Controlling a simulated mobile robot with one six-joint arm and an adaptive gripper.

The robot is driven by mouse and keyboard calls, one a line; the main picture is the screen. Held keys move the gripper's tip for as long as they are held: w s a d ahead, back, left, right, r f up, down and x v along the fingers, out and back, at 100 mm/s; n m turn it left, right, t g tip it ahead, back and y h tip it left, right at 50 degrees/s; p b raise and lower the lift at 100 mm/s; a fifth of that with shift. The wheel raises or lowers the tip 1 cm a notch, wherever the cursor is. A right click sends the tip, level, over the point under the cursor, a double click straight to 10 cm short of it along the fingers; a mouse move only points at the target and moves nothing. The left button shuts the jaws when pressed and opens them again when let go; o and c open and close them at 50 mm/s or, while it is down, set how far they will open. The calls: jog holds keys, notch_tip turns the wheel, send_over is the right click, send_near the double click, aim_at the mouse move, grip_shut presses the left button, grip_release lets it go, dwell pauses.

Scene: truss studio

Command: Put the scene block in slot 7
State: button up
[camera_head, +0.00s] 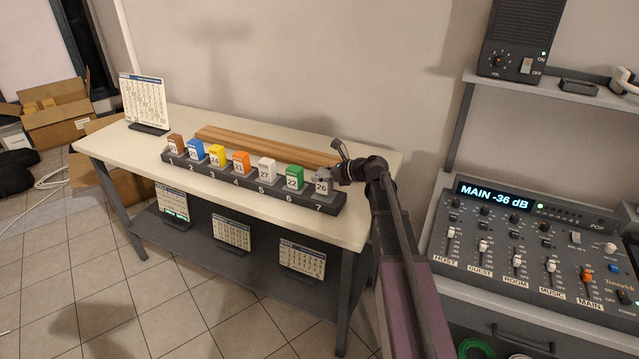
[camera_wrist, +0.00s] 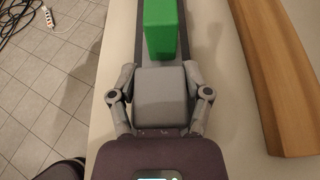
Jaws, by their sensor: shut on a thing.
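A dark rack (camera_head: 260,187) with slots numbered 1 to 7 lies along the white table. A grey block (camera_head: 321,187) marked 26 is at slot 7, the right end. My gripper (camera_head: 330,174) is shut on it; the wrist view shows the grey block (camera_wrist: 161,95) between both fingers. The block looks upright in or just over the slot; I cannot tell whether it is fully seated. A green block (camera_head: 294,178) marked 22 stands in slot 6, and it also shows in the wrist view (camera_wrist: 166,30).
Brown, blue, yellow, orange and white blocks fill slots 1 to 5. A wooden strip (camera_head: 265,145) lies behind the rack. A calendar stand (camera_head: 145,102) is at the far left of the table. A mixer console (camera_head: 530,250) stands to the right.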

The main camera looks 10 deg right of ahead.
jog(key=shift+f+b, duration=0.35)
jog(key=shift+f, duration=0.35)
jog(key=shift+f, duration=0.1)
jog(key=o, duration=1.2)
jog(key=shift+o, duration=0.2)
jog(key=shift+r, duration=0.2)
jog(key=p+v, duration=0.4)
jog(key=v, duration=0.8)
jog(key=shift+p, duration=0.35)
jog(key=shift+s+f, duration=0.1)
jog(key=shift+f, duration=0.1)
